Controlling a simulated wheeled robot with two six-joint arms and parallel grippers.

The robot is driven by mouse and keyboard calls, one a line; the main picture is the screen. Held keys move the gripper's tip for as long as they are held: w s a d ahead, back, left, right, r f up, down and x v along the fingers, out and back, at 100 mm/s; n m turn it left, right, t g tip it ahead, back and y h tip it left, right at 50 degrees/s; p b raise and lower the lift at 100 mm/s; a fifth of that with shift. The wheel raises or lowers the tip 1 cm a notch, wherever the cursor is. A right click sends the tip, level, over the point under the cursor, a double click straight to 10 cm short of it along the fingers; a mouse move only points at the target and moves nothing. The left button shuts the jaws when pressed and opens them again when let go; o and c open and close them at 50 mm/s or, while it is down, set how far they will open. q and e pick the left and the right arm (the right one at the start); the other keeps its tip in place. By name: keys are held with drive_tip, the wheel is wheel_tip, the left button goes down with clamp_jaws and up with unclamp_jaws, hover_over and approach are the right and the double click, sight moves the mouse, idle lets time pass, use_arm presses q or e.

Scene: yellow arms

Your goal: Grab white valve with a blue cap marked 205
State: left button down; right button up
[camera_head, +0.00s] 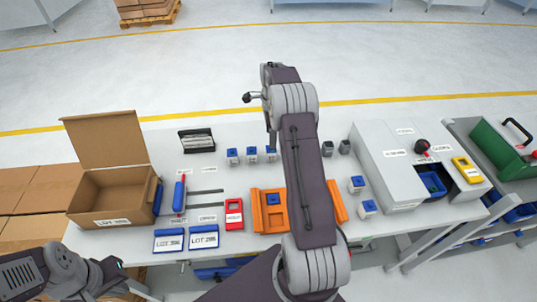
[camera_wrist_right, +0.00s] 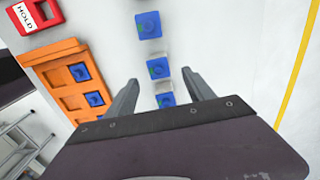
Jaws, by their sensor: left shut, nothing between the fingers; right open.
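Three white valves with blue caps stand in a row at the table's back: left (camera_head: 232,156), middle (camera_head: 251,154) and right (camera_head: 270,153). Two more, near (camera_head: 368,207) and far (camera_head: 356,184), stand right of my right arm. No 205 marking is legible. My right gripper (camera_head: 271,128) is over the back row's right end. In the right wrist view, its open fingers (camera_wrist_right: 164,92) straddle one blue-capped valve (camera_wrist_right: 166,100), with nothing gripped; two others line up beyond. My left gripper (camera_head: 114,269) is shut and empty at the lower left.
An orange tray (camera_head: 258,221) holds blue-capped valves, partly hidden by my right arm. Two dark-capped pieces (camera_head: 336,148) stand right of the arm. An open cardboard box (camera_head: 90,195) is left; a red HOLD box (camera_head: 234,214) and grey cabinet (camera_head: 375,155) flank the middle.

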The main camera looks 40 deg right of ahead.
sight(271, 151)
wheel_tip(271, 151, down, 4)
drive_tip(key=shift+r, duration=0.1)
wheel_tip(271, 151, down, 4)
drive_tip(key=shift+s+a+f+p, duration=0.1)
drive_tip(key=shift+s+f+p, duration=0.05)
drive_tip(key=shift+p, duration=0.7)
drive_tip(key=shift+f, duration=0.5)
clamp_jaws()
drive_tip(key=shift+r, duration=0.6)
wheel_tip(271, 151, up, 3)
drive_tip(key=shift+r+b, duration=0.1)
drive_tip(key=shift+b, duration=0.5)
drive_tip(key=s+d+r+b, duration=0.2)
drive_tip(key=s+r, duration=0.4)
drive_tip(key=s, duration=0.5)
drive_tip(key=shift+s+d+r, duration=0.15)
drive_tip(key=shift+d+r, duration=0.2)
drive_tip(key=shift+d, duration=0.15)
